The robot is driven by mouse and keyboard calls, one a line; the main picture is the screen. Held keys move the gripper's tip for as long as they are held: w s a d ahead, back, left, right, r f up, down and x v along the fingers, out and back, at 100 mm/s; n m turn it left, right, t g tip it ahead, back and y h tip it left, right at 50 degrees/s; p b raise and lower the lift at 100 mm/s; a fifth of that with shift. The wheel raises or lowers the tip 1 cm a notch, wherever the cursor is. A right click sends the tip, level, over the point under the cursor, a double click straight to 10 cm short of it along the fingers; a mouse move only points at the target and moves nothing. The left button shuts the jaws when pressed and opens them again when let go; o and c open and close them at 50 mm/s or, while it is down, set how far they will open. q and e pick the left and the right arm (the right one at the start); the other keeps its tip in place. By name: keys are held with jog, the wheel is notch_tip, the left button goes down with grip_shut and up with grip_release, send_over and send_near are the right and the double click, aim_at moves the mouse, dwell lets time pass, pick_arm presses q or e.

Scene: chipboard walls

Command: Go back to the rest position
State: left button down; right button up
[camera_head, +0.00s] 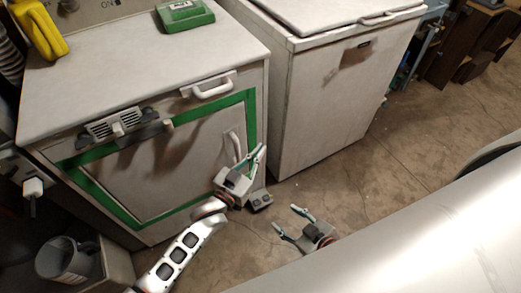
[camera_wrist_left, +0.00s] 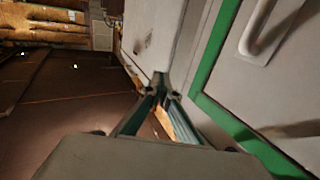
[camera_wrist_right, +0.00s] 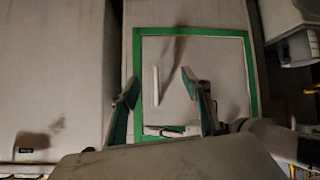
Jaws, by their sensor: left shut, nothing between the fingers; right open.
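My left gripper (camera_head: 259,156) is shut and empty in the head view, in front of the right side of the green-framed cabinet door. Its fingertips also meet in the left wrist view (camera_wrist_left: 160,80). My right gripper (camera_head: 289,220) is open and empty, lower and further right, above the bare floor. In the right wrist view its two fingers (camera_wrist_right: 164,92) stand apart, with the green-framed door beyond them.
The cabinet (camera_head: 110,70) has a closed door with a white handle (camera_head: 234,147). A white chest (camera_head: 335,95) stands to its right. A yellow bottle (camera_head: 40,30) and a green box (camera_head: 185,15) sit on top. A grey mug (camera_head: 62,260) is at lower left. Floor (camera_head: 420,150) at right is clear.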

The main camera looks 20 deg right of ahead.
pick_arm(q)
jog(key=shift+s+a+f, duration=0.1)
jog(key=shift+s, duration=0.1)
pick_arm(e)
jog(key=shift+w+r, duration=0.35)
jog(key=shift+w, duration=0.1)
pick_arm(q)
jog(key=s+a+f+n+y+p, duration=0.1)
jog(key=s+a+y, duration=0.3)
jog(key=a, duration=0.9)
jog(key=s+a+f+n+y+p, duration=0.1)
jog(key=s+a+f+n+y, duration=0.2)
jog(key=s+a, duration=0.6)
jog(key=s+a+f+n+y+p, duration=0.1)
jog(key=s+a+f+y, duration=0.3)
jog(key=a, duration=1.3)
jog(key=shift+s+n+y, duration=0.4)
jog(key=shift+s+n, duration=0.2)
jog(key=shift+s, duration=0.6)
pick_arm(e)
jog(key=shift+s+a+r, duration=0.25)
jog(key=shift+s+r, duration=0.3)
jog(key=shift+r, duration=0.35)
